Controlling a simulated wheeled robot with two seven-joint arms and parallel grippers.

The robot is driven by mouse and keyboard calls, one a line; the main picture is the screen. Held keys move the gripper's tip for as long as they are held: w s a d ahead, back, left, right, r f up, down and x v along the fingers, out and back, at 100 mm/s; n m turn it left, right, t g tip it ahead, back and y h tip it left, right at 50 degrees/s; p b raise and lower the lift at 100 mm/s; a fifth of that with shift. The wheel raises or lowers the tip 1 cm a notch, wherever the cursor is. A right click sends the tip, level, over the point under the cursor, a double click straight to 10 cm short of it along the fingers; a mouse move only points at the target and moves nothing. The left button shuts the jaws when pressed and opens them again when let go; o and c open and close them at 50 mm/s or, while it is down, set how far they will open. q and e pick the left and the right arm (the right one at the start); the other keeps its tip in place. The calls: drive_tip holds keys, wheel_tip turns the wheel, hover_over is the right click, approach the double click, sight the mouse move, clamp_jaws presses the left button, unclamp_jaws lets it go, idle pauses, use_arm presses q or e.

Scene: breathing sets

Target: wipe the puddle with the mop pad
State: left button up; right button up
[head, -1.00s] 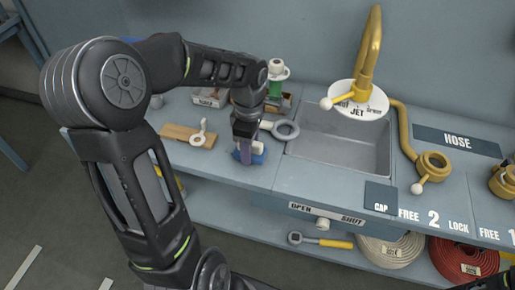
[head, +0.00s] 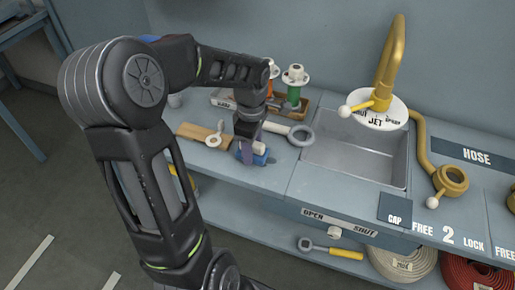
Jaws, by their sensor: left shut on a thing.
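My left gripper (head: 248,143) points down over the bench, left of the sink, and is shut on the mop pad. The mop pad (head: 262,159) is a small blue block with a pale handle on top. It is low at the bench top; I cannot tell whether it presses on the surface. The gripper hides part of it. I cannot make out the puddle on the grey bench top. My right gripper is not in view.
A wooden board (head: 192,131) with a white ringed piece lies left of the pad. A grey ring-ended tool (head: 301,135) lies right behind it. Behind stands a tray (head: 222,98) with colored nozzles. The sink basin (head: 350,165) and gold tap (head: 390,55) are right.

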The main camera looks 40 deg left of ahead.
use_arm(q)
drive_tip(key=shift+s+a, duration=0.1)
drive_tip(key=shift+a, duration=0.05)
drive_tip(key=shift+s+a, duration=0.25)
drive_tip(key=shift+a, duration=0.5)
drive_tip(key=shift+s+a, duration=0.25)
drive_tip(key=shift+a, duration=0.5)
drive_tip(key=shift+r, duration=0.1)
drive_tip(key=shift+a+r, duration=0.15)
drive_tip(key=shift+c, duration=0.7)
drive_tip(key=shift+w, duration=0.1)
drive_tip(key=shift+w+d, duration=0.25)
drive_tip(key=shift+d, duration=0.7)
drive_tip(key=shift+w+d, duration=0.2)
drive_tip(key=shift+d, duration=0.55)
